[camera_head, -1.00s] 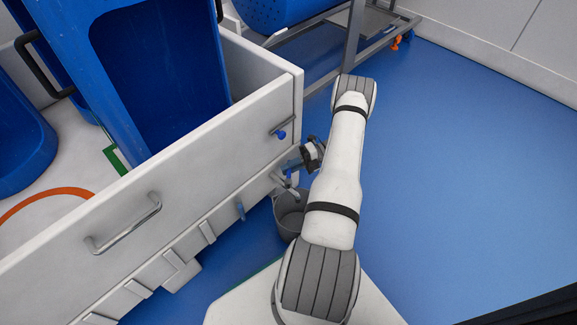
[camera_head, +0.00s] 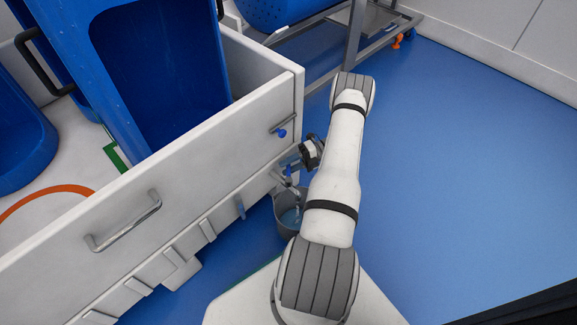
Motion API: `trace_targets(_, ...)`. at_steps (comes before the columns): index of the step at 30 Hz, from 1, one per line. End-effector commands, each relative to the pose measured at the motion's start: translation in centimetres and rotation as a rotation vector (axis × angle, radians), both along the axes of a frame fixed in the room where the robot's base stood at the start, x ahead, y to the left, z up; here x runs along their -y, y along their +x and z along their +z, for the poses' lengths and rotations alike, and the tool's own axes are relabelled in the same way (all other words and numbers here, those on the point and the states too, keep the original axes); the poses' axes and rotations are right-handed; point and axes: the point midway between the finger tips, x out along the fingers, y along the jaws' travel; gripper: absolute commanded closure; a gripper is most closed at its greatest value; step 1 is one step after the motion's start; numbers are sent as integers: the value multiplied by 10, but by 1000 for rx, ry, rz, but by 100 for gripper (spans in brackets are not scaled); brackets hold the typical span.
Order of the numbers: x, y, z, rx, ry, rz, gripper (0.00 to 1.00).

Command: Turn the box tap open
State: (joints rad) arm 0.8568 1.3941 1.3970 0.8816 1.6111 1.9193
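The box tap (camera_head: 289,183) sticks out low at the right end of the white box (camera_head: 215,165), with a blue handle (camera_head: 288,171). A grey bucket (camera_head: 281,212) stands on the floor below it, partly behind my arm. Light blue liquid (camera_head: 291,217) shows inside the bucket. My gripper (camera_head: 297,165) is at the tap handle, close beside or touching it. Its fingers are small and partly hidden, so I cannot tell whether they are shut on the handle.
A second blue-handled fitting (camera_head: 281,132) sits higher on the box wall. Large blue tubs (camera_head: 160,70) stand in the box. A metal rail (camera_head: 123,221) projects from its front. A metal frame (camera_head: 352,45) stands behind. The blue floor (camera_head: 460,170) to the right is clear.

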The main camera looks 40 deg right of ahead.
Motion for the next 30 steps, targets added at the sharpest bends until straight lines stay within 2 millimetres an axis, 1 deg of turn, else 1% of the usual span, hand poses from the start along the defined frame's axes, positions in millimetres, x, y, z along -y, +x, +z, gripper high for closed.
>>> trace_targets(4, 13, -2, 3, 1, -1, -3, 64)
trace_targets(9, 42, -8, 9, 2, -2, -3, 64)
trace_targets(15, 68, -13, 13, 2, -3, -1, 64)
trace_targets(19, 75, -14, 14, 1, 0, -1, 64)
trace_targets(26, 75, -15, 14, 0, 0, -1, 64)
trace_targets(30, 76, -15, 17, 21, -16, -3, 75)
